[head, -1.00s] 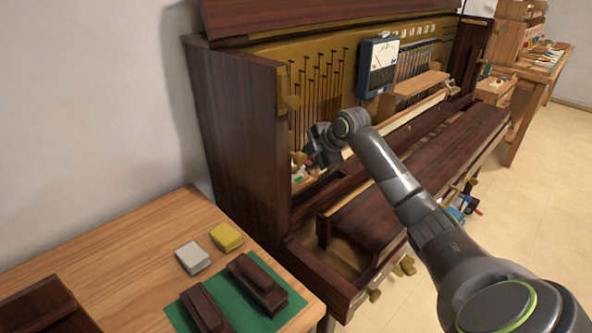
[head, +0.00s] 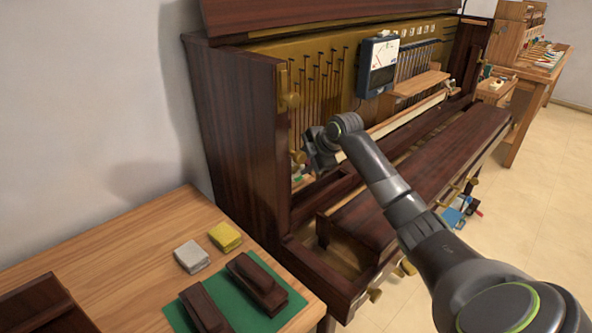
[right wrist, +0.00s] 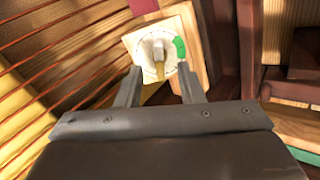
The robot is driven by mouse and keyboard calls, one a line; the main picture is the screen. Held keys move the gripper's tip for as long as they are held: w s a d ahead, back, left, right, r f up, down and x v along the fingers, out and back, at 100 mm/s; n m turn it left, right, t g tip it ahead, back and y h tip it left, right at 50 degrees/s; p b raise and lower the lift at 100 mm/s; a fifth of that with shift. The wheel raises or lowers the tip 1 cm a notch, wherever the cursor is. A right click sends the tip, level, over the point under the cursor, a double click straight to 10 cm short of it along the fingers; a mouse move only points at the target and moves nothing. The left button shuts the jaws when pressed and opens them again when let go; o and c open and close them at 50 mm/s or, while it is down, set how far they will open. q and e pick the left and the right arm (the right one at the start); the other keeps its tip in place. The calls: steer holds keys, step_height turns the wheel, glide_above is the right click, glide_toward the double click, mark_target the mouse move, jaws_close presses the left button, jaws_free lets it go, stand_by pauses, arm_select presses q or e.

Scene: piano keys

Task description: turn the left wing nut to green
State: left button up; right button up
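In the right wrist view, a pale wing nut (right wrist: 158,46) sits at the middle of a white square dial plate (right wrist: 136,42). A green patch (right wrist: 180,47) is on the dial's right side. The nut's pale wing points roughly up and down, with a tan part below it, not toward the green. My right gripper (right wrist: 161,74) is open, its fingers apart on either side just below the nut; I cannot tell whether they touch it. In the head view my right gripper (head: 315,156) is inside the piano's left end and hides the dial. My left gripper is not in view.
The dark piano side wall (head: 235,150) stands left of the gripper. Thin rods (head: 322,85) and a meter (head: 380,62) are behind it. A wooden table (head: 130,240) with a green mat (head: 232,308), dark blocks, and yellow and white pieces stands front left.

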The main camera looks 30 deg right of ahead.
mark_target(299, 166)
steer(key=shift+b+x, duration=0.95)
steer(key=shift+x, duration=1.2)
steer(key=shift+s+d+r+p, duration=0.15)
steer(key=shift+s+r+p, duration=0.3)
steer(key=shift+p, duration=0.5)
steer(key=shift+c, duration=0.3)
